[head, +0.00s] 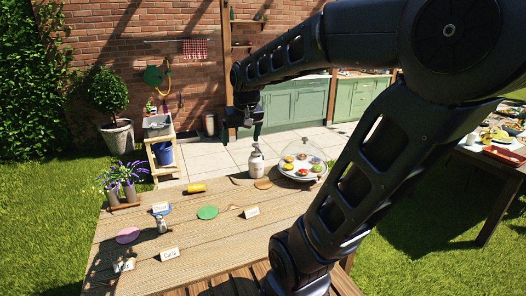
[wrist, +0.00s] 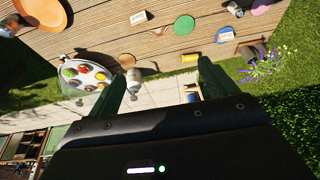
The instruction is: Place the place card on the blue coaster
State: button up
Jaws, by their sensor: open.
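The blue coaster (head: 165,213) lies on the left part of the wooden table. In the head view my gripper (head: 250,125) hangs high beyond the table's far edge.
A green coaster (head: 207,212), a pink coaster (head: 127,235) and a small shaker (head: 161,225) lie near the cards. A bottle (head: 256,163), a glass dome over food (head: 301,165), a yellow roll (head: 196,188) and purple flowers (head: 123,173) line the far side.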

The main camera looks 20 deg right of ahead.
jog(key=s+d+f+t, duration=0.1)
jog(key=s+d, duration=0.2)
jog(key=s, duration=0.6)
jog(key=shift+s+d+f, duration=0.2)
jog(key=shift+s+d, duration=0.05)
jog(key=shift+s, duration=0.1)
